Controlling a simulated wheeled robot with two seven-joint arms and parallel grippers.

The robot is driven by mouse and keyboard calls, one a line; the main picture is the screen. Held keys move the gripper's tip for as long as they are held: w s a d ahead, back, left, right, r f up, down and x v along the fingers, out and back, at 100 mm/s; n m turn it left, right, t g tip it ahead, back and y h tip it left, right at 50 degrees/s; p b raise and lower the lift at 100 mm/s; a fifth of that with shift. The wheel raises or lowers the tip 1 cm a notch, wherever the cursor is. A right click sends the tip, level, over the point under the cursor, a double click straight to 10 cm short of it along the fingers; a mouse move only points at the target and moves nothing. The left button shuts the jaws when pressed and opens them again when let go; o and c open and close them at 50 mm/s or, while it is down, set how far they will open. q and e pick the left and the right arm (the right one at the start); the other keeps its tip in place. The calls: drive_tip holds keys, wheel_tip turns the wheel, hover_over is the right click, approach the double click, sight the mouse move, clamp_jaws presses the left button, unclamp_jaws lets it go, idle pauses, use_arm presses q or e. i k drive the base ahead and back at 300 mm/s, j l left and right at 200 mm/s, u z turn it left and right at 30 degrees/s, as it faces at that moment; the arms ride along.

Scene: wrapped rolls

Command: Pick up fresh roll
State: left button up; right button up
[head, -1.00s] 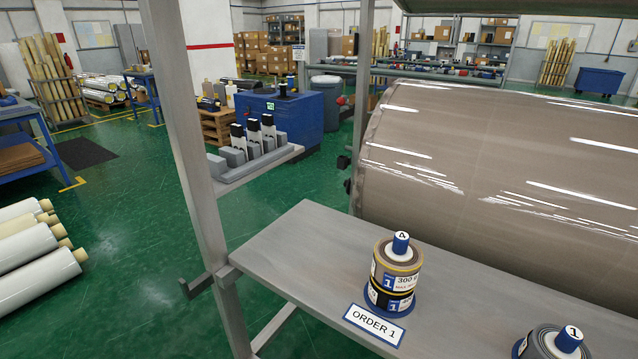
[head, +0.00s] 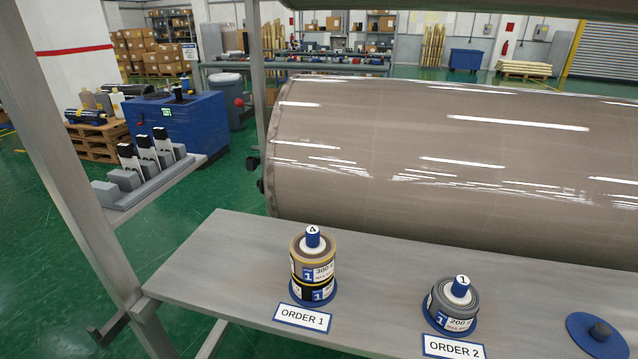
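On the grey shelf (head: 215,266) stand small rolls on blue-based spindles. At the ORDER 1 label (head: 303,318), a tan roll (head: 314,256) sits on top of a black roll (head: 314,289), under a blue cap marked 4. At the ORDER 2 label (head: 453,346), a grey roll (head: 454,305) sits under a blue cap marked 1. A blue disc with a dark peg (head: 598,336) lies at the right edge, with no roll on it. I cannot tell which roll is the fresh one. Neither gripper shows in the head view.
A large brown wrapped roll (head: 460,180) lies behind the shelf. A grey metal post (head: 70,190) stands at left, with a small side rack (head: 150,185) holding several black-and-white devices. A blue cabinet (head: 180,130) stands behind. The shelf's left end is bare.

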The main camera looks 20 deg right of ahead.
sight(453, 303)
drive_tip(key=j+z, duration=0.1)
drive_tip(key=z, duration=1.5)
drive_tip(key=k+l, duration=0.05)
